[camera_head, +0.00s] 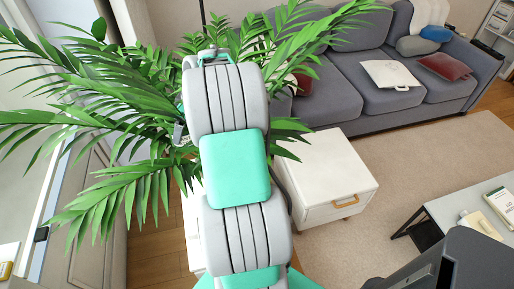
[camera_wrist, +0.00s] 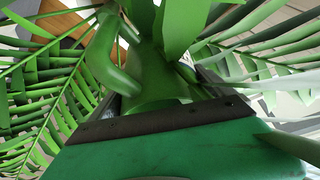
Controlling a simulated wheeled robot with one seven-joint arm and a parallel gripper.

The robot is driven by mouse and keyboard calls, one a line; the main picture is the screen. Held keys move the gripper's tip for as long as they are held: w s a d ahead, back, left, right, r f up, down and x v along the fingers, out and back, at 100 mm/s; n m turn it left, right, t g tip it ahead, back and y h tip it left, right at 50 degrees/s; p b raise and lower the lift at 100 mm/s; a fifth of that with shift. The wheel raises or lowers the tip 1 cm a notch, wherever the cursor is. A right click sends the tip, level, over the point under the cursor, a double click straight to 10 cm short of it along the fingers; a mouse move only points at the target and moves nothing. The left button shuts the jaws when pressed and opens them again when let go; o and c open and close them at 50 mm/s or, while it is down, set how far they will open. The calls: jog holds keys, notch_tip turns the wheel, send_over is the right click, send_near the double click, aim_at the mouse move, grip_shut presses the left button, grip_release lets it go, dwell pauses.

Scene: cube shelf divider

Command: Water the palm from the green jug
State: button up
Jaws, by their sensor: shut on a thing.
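The palm (camera_head: 110,85) spreads long green fronds around and behind my arm in the head view. Its fronds also fill both sides of the wrist view (camera_wrist: 40,105). My gripper (camera_wrist: 158,90) is in among the fronds and is shut on the green jug (camera_wrist: 112,70). Only part of the jug shows between and beyond the fingers, with a curved green part at its left. How far the jug is tilted, and any water, cannot be made out. In the head view my arm hides the gripper, the jug and the palm's base.
A white cabinet (camera_head: 325,170) with a wooden handle stands right of my arm. A grey sofa (camera_head: 350,80) with cushions is behind. A low table (camera_head: 470,205) with books is at the right. The beige rug (camera_head: 425,150) between them is largely clear.

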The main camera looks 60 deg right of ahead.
jog(key=s+d+f+n+b, duration=0.1)
jog(key=s+d+f, duration=0.6)
jog(key=d+f, duration=0.35)
jog(key=s+d+f+n+b, duration=0.1)
jog(key=s+d+f+n, duration=0.1)
jog(key=s+d+f, duration=0.8)
jog(key=shift+w+a+f+n+g+h+b, duration=0.15)
jog(key=shift+w+a+g+h+b, duration=0.45)
jog(key=shift+g+h+b, duration=0.8)
jog(key=shift+w+a+f+n+g+h+b, duration=0.1)
jog(key=shift+w+a+f+g+h+b, duration=0.15)
jog(key=shift+w+g+h+b, duration=1.2)
jog(key=shift+w+a+f+n+g+h+b, duration=0.2)
jog(key=shift+a+g+h+b, duration=0.4)
jog(key=shift+h+b, duration=1.55)
